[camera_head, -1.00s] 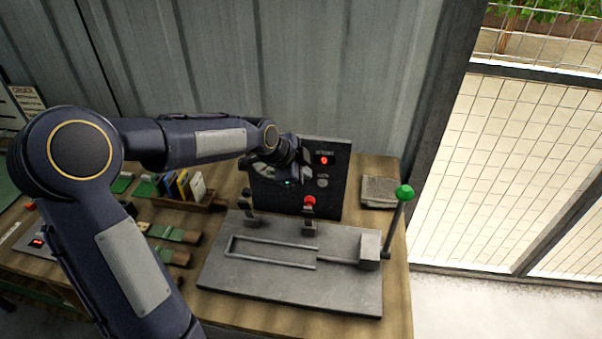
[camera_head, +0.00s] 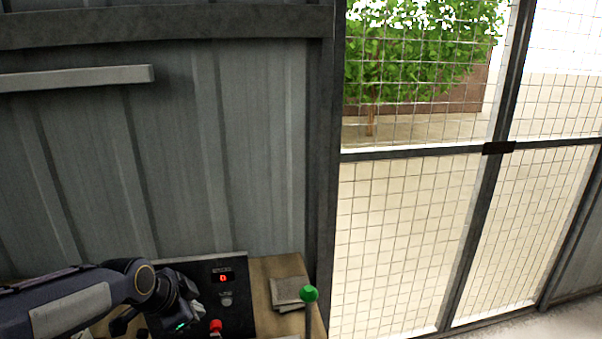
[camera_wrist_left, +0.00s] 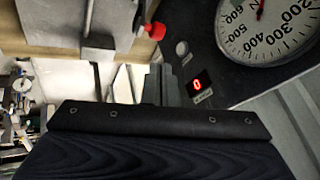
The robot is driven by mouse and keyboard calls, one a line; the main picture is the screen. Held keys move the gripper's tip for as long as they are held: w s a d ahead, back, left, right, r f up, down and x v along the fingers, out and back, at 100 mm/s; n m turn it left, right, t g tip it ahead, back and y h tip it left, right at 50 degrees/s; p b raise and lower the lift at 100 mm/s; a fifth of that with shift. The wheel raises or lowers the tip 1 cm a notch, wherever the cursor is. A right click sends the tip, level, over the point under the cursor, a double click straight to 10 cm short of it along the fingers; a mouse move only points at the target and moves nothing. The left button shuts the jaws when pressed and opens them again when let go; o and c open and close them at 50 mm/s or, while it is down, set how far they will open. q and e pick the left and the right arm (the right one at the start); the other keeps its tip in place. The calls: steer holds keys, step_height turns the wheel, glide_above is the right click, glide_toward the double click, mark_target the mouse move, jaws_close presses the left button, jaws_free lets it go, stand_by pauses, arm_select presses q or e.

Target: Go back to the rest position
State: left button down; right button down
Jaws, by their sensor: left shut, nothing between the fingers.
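My left gripper (camera_head: 194,312) is at the bottom left of the head view, in front of the black panel (camera_head: 238,312). It is shut and empty. Its fingers (camera_wrist_left: 163,84) show in the left wrist view, close to the red digital display (camera_wrist_left: 197,85); whether they touch the panel I cannot tell. The display (camera_head: 223,278) reads 0. A red button (camera_head: 215,325) sits low on the panel, and a red knob (camera_wrist_left: 155,30) shows in the wrist view. My right gripper is not in view.
A round dial gauge (camera_wrist_left: 262,28) is beside the display. A corrugated wall (camera_head: 180,170) rises behind. A mesh gate (camera_head: 410,240) stands at right.

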arm_select(q)
steer(key=s+d+n, duration=0.2)
steer(key=s+n, duration=0.4)
steer(key=s, duration=0.6)
steer(key=s+d+n+h, duration=0.1)
steer(key=s+n, duration=0.5)
steer(key=s, duration=0.6)
steer(key=shift+s+d+f+n+g, duration=0.3)
steer(key=shift+d+f+n+g, duration=0.1)
